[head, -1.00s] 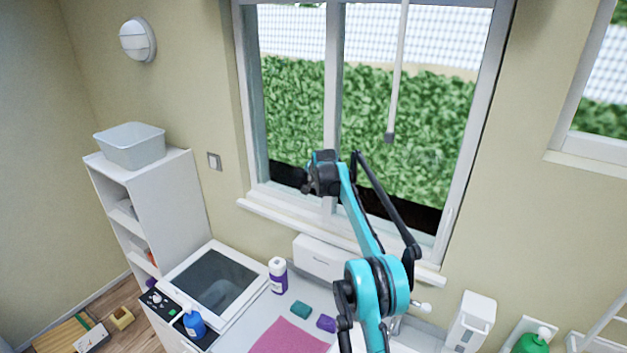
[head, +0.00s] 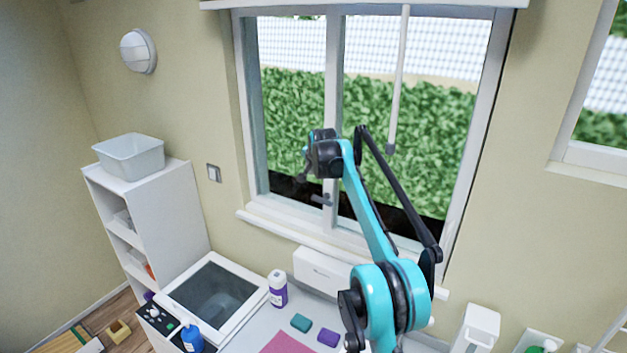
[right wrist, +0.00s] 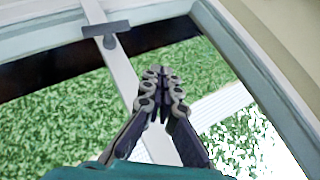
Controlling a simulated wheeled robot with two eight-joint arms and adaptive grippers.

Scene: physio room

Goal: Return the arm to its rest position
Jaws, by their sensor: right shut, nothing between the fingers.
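My right arm is raised in front of the window in the head view, a teal and black arm bent at its elbow. My right gripper (head: 302,180) is at the upper left end of this arm, small and dark in the head view. In the right wrist view the right gripper (right wrist: 160,72) shows its two dark fingers with the tips together and nothing between them. Behind the fingers are the window frame and the hedge. My left gripper is in neither view.
The window (head: 330,120) with its handle (head: 321,199) is behind the arm. A white shelf (head: 165,215) bears a grey tub (head: 130,158).

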